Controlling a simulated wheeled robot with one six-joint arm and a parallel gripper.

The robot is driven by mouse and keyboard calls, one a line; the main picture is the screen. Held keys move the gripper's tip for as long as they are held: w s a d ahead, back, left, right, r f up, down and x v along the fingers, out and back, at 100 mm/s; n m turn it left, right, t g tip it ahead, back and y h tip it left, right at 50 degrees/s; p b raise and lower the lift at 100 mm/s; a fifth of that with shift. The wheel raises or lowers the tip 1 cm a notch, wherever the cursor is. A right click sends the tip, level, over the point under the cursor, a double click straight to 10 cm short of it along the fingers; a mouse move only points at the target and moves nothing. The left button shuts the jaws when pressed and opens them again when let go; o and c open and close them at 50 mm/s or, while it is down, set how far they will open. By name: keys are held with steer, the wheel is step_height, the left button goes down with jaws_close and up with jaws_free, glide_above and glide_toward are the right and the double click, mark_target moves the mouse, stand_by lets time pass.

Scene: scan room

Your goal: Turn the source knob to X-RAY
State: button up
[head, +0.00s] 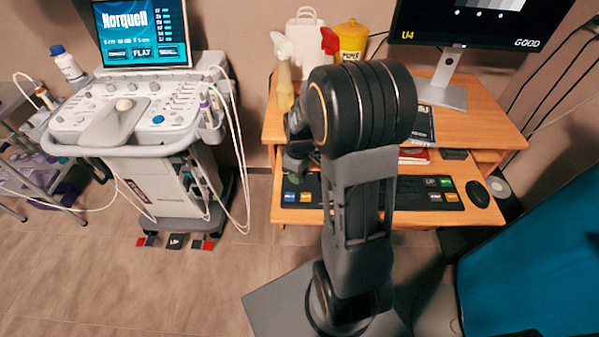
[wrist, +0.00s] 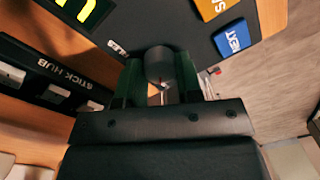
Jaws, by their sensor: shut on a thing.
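In the wrist view a grey round knob (wrist: 159,64) stands on a dark panel (wrist: 165,25). My gripper (wrist: 160,84) is shut on it, with one dark green finger on each side. A small label beside the knob is too small to read surely, and no X-RAY marking can be made out. In the head view my gripper (head: 297,158) is low over the left part of the desk, partly behind my arm. The knob is hidden there.
The desk (head: 272,128) carries a keyboard panel (head: 405,192) with coloured keys, a mouse (head: 478,193), bottles and a monitor (head: 480,20). A stick hub (wrist: 50,72) lies close to my gripper in the wrist view. An ultrasound cart (head: 135,110) stands left, with open floor between.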

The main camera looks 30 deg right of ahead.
steer(key=o, duration=0.9)
steer(key=shift+o, duration=0.2)
step_height(320, 180, up, 14)
steer(key=p, duration=0.2)
steer(key=shift+w+d+p, duration=0.15)
steer(key=shift+d+p, duration=0.1)
steer(key=shift+p, duration=0.1)
steer(key=shift+f, duration=0.1)
steer(key=s+a+r+m+t+p, duration=0.2)
steer(key=s+a+r+m+p, duration=0.1)
steer(key=s+a+r+p, duration=0.1)
steer(key=s+a+r+m+t+p, duration=0.2)
steer(key=s+r+p, duration=0.4)
steer(key=r, duration=0.5)
steer(key=a+m+p, duration=0.1)
steer(key=a, duration=0.1)
steer(key=shift+s+a+h+p, duration=0.25)
steer(key=shift+a+h+p, duration=0.05)
steer(key=shift+a+p, duration=0.1)
